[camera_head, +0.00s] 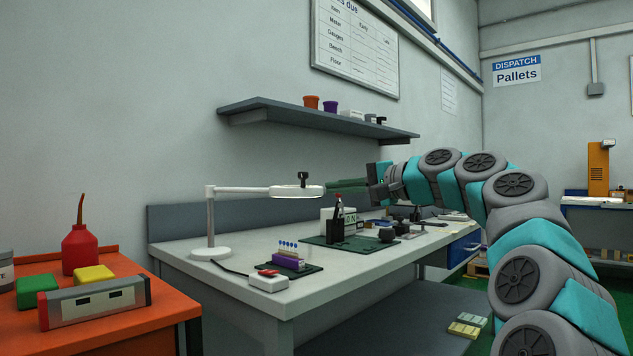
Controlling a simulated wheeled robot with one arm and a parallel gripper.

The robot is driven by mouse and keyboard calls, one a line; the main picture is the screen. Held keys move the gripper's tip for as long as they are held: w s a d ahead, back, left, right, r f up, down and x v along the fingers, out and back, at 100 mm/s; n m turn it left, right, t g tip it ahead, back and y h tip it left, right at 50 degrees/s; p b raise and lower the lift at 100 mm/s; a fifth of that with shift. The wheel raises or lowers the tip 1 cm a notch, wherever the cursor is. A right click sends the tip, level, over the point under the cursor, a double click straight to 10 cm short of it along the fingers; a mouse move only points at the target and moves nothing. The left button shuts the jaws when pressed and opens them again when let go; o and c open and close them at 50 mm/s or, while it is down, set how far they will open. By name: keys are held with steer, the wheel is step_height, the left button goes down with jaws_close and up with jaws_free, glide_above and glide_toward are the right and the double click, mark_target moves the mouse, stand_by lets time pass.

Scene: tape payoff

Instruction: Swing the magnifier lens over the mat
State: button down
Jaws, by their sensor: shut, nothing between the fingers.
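The magnifier has a white round lens head (297,192) with a small dark knob on top. A white arm (240,190) joins it to a post and round base (211,253) at the left of the bench. The lens head hangs above the bench, left of the dark green mat (318,241) in the picture. A smaller dark mat (312,268) lies nearer, under a purple rack (288,260). My gripper (330,185) is shut and empty, its fingertips at the lens head's right edge. I cannot tell whether they touch it.
A black holder (337,230), a white box (326,216) and a dark round thing (386,235) stand on or by the green mat. A white and red switch box (267,281) sits at the bench's front. A shelf (290,108) juts out above.

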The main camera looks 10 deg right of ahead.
mark_target(307, 174)
steer(key=d+r+m+t, duration=0.1)
steer(key=d+r+t, duration=0.15)
steer(key=d, duration=0.25)
steer(key=shift+g, duration=0.35)
steer(key=p+x, duration=0.1)
steer(key=x, duration=1)
steer(key=shift+d, duration=0.15)
steer(key=s+a+b, duration=0.2)
steer(key=s, duration=0.1)
steer(key=shift+s+f, duration=0.15)
steer(key=shift+a, duration=0.1)
steer(key=shift+s+a+m+h+b, duration=0.6)
steer(key=shift+s+a+h+b, duration=0.15)
steer(key=shift+s, duration=0.2)
steer(key=shift+s+a+m+t+h+p, duration=0.4)
steer(key=shift+s+a+m+t+h, duration=0.4)
steer(key=shift+s+a+h, duration=0.5)
